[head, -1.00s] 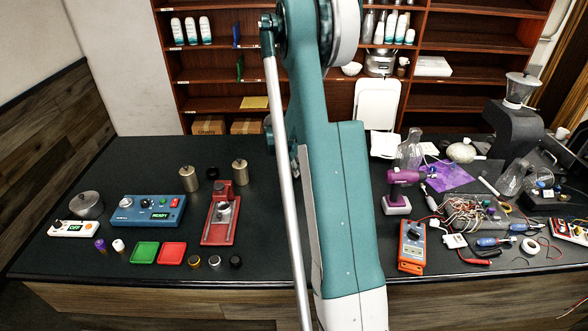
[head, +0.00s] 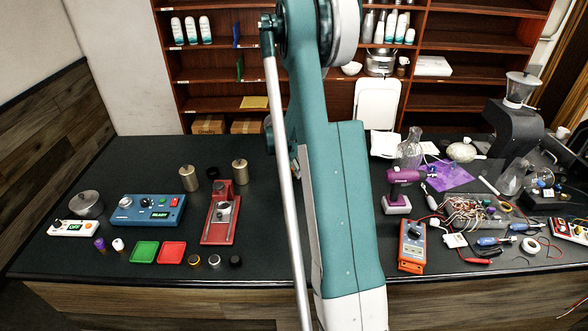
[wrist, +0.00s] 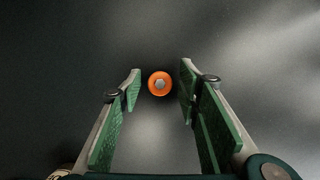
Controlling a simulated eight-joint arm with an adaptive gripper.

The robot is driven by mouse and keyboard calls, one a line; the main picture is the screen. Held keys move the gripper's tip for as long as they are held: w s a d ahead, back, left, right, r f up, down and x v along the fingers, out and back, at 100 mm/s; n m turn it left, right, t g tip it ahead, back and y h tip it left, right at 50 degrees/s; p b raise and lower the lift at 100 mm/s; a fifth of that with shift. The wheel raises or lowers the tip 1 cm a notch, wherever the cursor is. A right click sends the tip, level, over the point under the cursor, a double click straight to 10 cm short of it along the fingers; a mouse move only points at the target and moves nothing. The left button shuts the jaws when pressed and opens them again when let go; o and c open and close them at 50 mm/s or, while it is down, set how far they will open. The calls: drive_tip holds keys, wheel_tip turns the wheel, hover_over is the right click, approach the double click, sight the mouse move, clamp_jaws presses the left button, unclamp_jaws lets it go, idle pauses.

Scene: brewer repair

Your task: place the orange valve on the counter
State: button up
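The orange valve (wrist: 160,84) shows in the wrist view as a round orange ring with a grey hexagonal centre. It is seen end-on against the dark counter (wrist: 60,60). My gripper (wrist: 160,73) is open, with its two green-padded fingers on either side of the valve near the tips. A dark gap shows between the valve and each finger, so neither finger appears to touch it. I cannot tell its exact height over the counter. In the head view my arm crosses the middle of the counter (head: 90,170), and I cannot make out the gripper or the valve there.
Left of my arm are a red press-like device (head: 220,215), a blue control box (head: 147,211), a green tray (head: 144,252) and a red tray (head: 172,252). Right of it are a purple drill (head: 398,190), an orange meter (head: 412,245) and tangled wires (head: 465,213).

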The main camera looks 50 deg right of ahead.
drive_tip(key=shift+r, duration=0.1)
drive_tip(key=v, duration=1.2)
idle(0.8)
drive_tip(key=shift+r, duration=0.15)
